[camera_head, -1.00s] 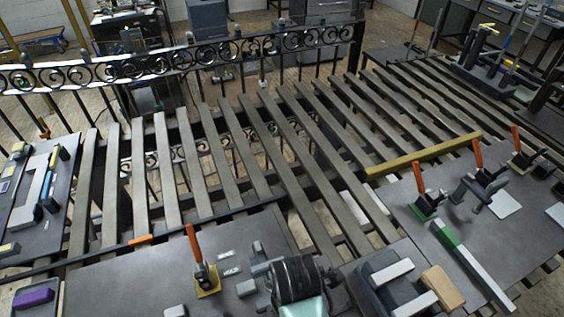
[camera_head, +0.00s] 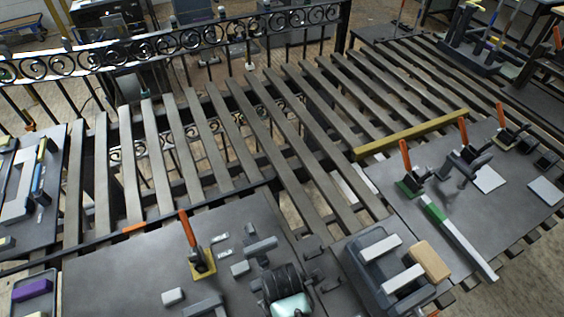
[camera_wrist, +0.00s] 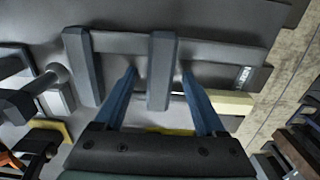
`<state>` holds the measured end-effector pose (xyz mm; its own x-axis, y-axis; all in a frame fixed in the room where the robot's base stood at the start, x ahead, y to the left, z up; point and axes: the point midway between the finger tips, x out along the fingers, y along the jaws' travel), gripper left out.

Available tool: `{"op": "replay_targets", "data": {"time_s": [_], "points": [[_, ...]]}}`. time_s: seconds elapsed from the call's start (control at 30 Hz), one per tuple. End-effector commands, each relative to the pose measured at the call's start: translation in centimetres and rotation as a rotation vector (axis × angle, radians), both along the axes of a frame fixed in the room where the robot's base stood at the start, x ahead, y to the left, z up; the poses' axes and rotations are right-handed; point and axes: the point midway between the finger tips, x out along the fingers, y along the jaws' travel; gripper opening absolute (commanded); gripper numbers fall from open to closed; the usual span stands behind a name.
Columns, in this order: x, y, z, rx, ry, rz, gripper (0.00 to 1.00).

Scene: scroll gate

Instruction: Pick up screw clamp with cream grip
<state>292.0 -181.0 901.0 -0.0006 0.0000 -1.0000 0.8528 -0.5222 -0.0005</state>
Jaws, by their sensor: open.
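In the wrist view the screw clamp (camera_wrist: 205,47) is dark grey, with a long flat bar and crosswise jaw pieces, lying on the grey panel. A cream piece (camera_wrist: 232,103), apparently its grip, shows just beyond my right finger and is partly hidden by it. My gripper (camera_wrist: 159,74) is open, its two blue fingers spread on either side of one dark crosspiece. I cannot tell whether they touch it. In the head view I cannot make out the cream grip or my fingertips.
An orange-handled toggle clamp (camera_head: 187,230) on a yellow base stands on the near panel. A grey tray (camera_head: 356,262) with blocks is to its right, and a purple block (camera_head: 32,289) lies at the left. Dark slats (camera_head: 270,130) with open gaps lie beyond.

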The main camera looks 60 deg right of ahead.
Motion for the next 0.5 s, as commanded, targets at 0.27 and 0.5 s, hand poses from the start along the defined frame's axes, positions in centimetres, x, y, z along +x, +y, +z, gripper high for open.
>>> {"op": "replay_targets", "data": {"time_s": [0.27,0.5], "points": [[0.02,-0.02,0.06,-0.001,-0.001,0.0,0.4],[0.01,-0.02,0.07,0.0,0.0,0.0,0.0]]}}
